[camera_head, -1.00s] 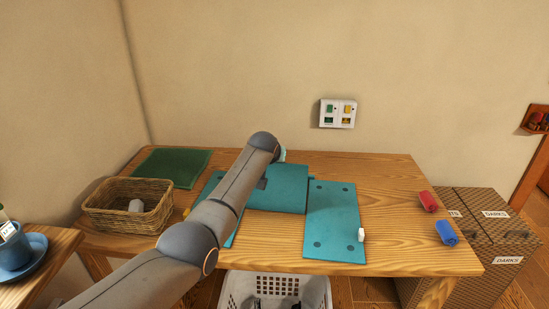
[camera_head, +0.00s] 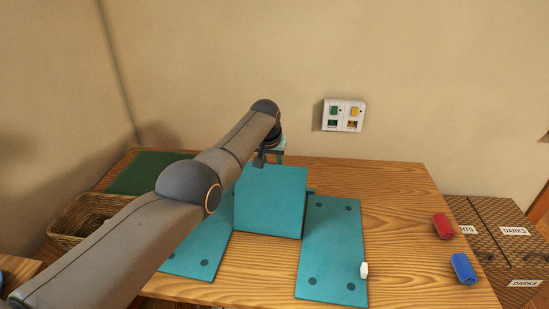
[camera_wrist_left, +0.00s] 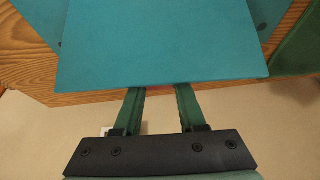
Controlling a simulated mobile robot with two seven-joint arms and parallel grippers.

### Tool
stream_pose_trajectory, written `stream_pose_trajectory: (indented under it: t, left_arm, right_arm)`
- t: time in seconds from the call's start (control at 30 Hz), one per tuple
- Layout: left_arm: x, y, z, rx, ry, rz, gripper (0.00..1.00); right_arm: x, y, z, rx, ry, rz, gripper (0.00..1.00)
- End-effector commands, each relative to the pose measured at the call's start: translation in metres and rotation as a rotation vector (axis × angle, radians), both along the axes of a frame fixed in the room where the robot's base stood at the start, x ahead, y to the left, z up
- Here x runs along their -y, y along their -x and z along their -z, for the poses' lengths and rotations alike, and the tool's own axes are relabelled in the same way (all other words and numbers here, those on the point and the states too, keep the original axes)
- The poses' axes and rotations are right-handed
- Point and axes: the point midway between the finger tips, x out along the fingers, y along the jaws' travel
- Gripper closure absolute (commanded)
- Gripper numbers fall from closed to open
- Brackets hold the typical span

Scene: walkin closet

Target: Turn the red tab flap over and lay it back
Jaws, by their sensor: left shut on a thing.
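The teal flap (camera_head: 270,203) in the middle of the folding board is raised and tilted up steeply, its far edge off the table. Left board panel (camera_head: 205,250) and right board panel (camera_head: 331,240) lie flat beside it. My left gripper (camera_head: 272,158) is at the flap's upper edge, its fingertips partly hidden. In the left wrist view, the two green fingers (camera_wrist_left: 160,92) meet the flap's edge (camera_wrist_left: 160,45), with a sliver of the red tab (camera_wrist_left: 163,89) between them. The rest of the tab is hidden. My right gripper is out of view.
A white tab (camera_head: 364,270) sits on the right panel's edge. A red roll (camera_head: 443,225) and a blue roll (camera_head: 464,268) lie at the table's right. A wicker basket (camera_head: 70,236) and green mat (camera_head: 150,172) are at left. A switch plate (camera_head: 343,115) is on the wall behind.

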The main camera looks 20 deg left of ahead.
Motion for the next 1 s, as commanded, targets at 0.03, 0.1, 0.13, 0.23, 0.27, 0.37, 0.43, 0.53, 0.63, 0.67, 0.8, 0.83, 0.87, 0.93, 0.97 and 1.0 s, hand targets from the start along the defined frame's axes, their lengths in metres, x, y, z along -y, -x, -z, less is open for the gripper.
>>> stream_pose_trajectory:
  t: [0.03,0.1,0.13,0.23,0.27,0.37,0.43,0.53,0.63,0.67,0.8,0.83,0.87,0.93,0.97,1.0]
  left_arm:
    - [0.0020,0.0066,0.0108,-0.031,0.002,0.005,1.00]
    - [0.0019,0.0079,0.0119,-0.037,0.002,0.006,1.00]
    - [0.0019,0.0083,0.0121,-0.039,0.002,0.006,1.00]
    - [0.0020,0.0089,0.0125,-0.042,0.003,0.006,1.00]
    - [0.0020,0.0090,0.0125,-0.043,0.003,0.007,1.00]
    - [0.0022,0.0090,0.0127,-0.043,0.003,0.007,1.00]
    - [0.0023,0.0090,0.0127,-0.043,0.002,0.008,1.00]
    - [0.0024,0.0091,0.0126,-0.043,0.003,0.008,0.57]
    - [0.0026,0.0090,0.0126,-0.043,0.003,0.007,0.46]
    - [0.0027,0.0090,0.0126,-0.043,0.003,0.007,0.42]
    - [0.0029,0.0089,0.0126,-0.043,0.005,0.007,0.30]
    - [0.0029,0.0088,0.0125,-0.042,0.005,0.007,0.30]
    - [0.0029,0.0087,0.0123,-0.042,0.005,0.007,0.30]
    - [0.0026,0.0084,0.0117,-0.040,0.005,0.006,0.30]
    - [0.0026,0.0082,0.0114,-0.039,0.005,0.006,0.30]
    - [0.0025,0.0080,0.0111,-0.039,0.004,0.006,0.30]
  right_arm:
    - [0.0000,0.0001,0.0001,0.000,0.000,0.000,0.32]
    - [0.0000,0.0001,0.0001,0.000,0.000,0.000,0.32]
    - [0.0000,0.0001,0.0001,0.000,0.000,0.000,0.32]
    - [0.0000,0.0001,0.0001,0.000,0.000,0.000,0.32]
    - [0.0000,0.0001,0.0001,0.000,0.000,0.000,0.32]
    - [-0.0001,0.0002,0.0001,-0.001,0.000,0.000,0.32]
    - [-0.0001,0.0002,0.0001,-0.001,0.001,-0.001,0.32]
    - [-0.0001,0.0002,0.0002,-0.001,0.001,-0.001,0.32]
    - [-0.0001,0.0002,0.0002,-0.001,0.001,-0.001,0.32]
    - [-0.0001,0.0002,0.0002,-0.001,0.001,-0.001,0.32]
    - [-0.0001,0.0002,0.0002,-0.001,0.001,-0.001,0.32]
    - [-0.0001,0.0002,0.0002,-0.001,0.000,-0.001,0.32]
    - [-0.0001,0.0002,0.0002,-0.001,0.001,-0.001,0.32]
    - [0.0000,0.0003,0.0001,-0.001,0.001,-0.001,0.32]
    - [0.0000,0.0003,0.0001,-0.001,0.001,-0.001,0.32]
    - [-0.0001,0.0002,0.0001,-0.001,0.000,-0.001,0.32]
